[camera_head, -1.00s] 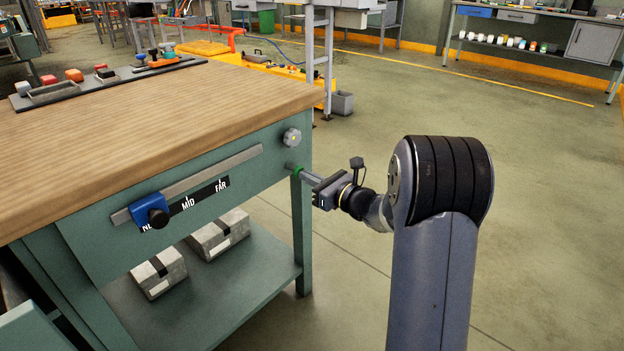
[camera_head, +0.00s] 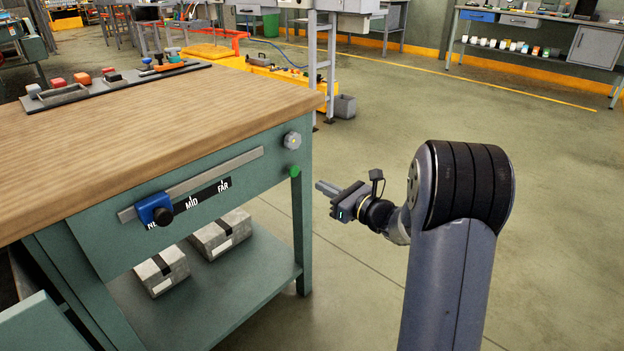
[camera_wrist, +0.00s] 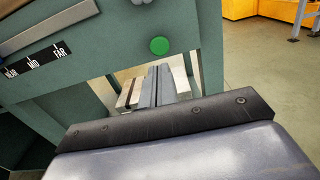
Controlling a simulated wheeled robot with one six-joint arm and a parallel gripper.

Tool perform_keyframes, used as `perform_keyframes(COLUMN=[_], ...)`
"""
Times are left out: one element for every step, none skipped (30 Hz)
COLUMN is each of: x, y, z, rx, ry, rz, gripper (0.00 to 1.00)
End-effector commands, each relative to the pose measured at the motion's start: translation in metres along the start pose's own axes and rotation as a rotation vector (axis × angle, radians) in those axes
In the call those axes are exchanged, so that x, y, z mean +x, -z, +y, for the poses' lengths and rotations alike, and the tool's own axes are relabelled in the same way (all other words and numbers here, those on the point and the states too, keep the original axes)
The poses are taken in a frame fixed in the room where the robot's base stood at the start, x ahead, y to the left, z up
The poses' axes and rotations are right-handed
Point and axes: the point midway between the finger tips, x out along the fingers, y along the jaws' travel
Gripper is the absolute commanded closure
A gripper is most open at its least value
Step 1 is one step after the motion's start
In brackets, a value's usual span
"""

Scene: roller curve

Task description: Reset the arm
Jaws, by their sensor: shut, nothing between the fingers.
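My gripper (camera_head: 326,187) is shut and empty. In the head view it is held in the air to the right of the green workbench, apart from its front panel. Its fingers (camera_wrist: 160,86) also show in the wrist view, pointing toward the bench below a green button (camera_wrist: 159,46). The same green button (camera_head: 295,171) sits on the bench's front corner, a short way left of the fingertips. My arm (camera_head: 450,260) is bent, with its elbow at the right of the head view.
The workbench's wooden top (camera_head: 150,135) is to the left. A blue slider (camera_head: 154,208) sits at the left end of its rail, and a grey knob (camera_head: 292,140) is above the green button. Boxes (camera_head: 222,234) lie on the lower shelf. Open floor (camera_head: 560,200) lies right.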

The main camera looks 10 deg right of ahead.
Motion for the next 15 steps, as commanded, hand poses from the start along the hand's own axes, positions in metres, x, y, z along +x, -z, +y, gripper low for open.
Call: perform_keyframes(x=[-0.013,-0.019,-0.027,-0.033,-0.038,-0.044,-0.048,-0.051,-0.054,-0.057,-0.059,-0.061,-0.061,-0.062,-0.062], y=[-0.004,-0.003,-0.003,-0.002,-0.002,-0.002,-0.001,-0.001,-0.001,-0.001,-0.001,0.0,0.0,0.0,0.0], z=[-0.001,-0.001,-0.001,-0.001,-0.001,-0.001,-0.001,-0.001,-0.001,0.0,0.0,0.0,0.0,0.0,0.0], rx=[0.003,0.004,0.002,0.002,0.002,0.003,0.003,0.002,0.002,0.001,0.001,0.001,0.001,0.001,0.001], ry=[0.005,0.006,0.005,0.004,0.005,0.004,0.004,0.003,0.002,0.001,0.001,0.002,0.002,0.001,0.001], rz=[0.001,0.001,0.001,0.002,0.001,0.0,0.001,0.002,0.001,0.001,0.0,0.001,0.001,0.001,0.001], gripper=[1.0,1.0,1.0,1.0,1.0,1.0,1.0,1.0,1.0,1.0,1.0,1.0,1.0,1.0,1.0])
